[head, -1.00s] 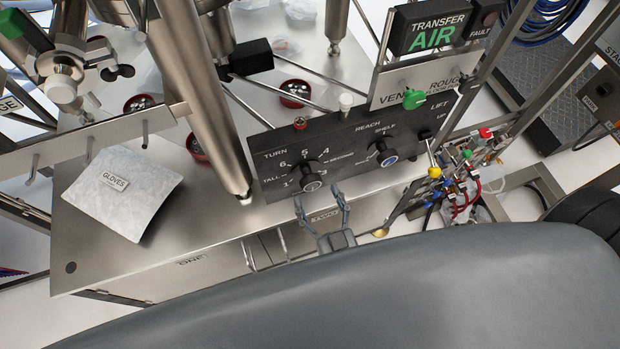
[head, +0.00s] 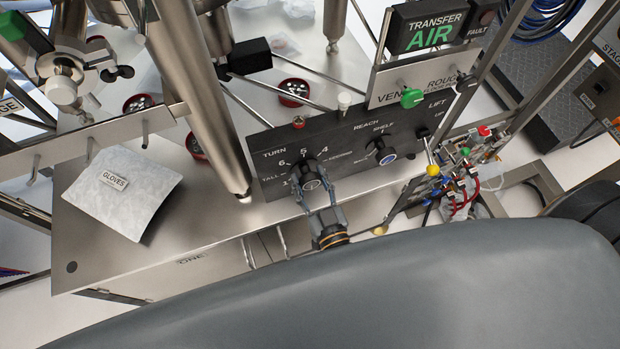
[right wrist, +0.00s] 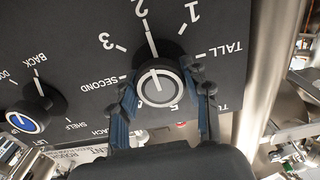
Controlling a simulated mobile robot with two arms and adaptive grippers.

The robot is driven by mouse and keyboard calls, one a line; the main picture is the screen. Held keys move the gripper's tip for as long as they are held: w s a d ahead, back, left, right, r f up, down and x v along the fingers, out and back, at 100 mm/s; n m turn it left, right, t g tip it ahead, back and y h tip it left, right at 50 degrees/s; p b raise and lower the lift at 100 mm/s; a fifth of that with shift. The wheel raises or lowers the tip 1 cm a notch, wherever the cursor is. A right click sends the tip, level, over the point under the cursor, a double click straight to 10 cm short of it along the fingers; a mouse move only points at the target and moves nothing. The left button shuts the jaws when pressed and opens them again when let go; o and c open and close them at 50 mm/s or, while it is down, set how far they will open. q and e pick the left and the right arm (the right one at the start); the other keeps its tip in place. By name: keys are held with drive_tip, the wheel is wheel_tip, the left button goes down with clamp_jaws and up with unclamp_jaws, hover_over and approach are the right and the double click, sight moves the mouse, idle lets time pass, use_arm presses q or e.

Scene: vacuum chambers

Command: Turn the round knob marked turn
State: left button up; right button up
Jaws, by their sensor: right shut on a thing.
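The round black knob marked TURN (head: 311,177) sits on the left part of the dark control panel, ringed by numbers. It also shows in the right wrist view (right wrist: 158,87), with a grey face and a white line on it, and the panel lettering appears upside down there. My right gripper (head: 317,191) reaches up from below, its fingers on either side of the knob. In the right wrist view the gripper (right wrist: 165,92) is shut on the knob, blue-padded fingers at its left and right sides. My left gripper is not in view.
A second knob marked REACH (head: 381,151) lies to the right on the same panel. A green knob (head: 411,98) and a small white-topped post (head: 345,101) stand above it. A thick metal column (head: 205,110) rises just left of the panel. A gloves packet (head: 122,193) lies at left.

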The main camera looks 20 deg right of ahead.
drive_tip(key=shift+m, duration=0.4)
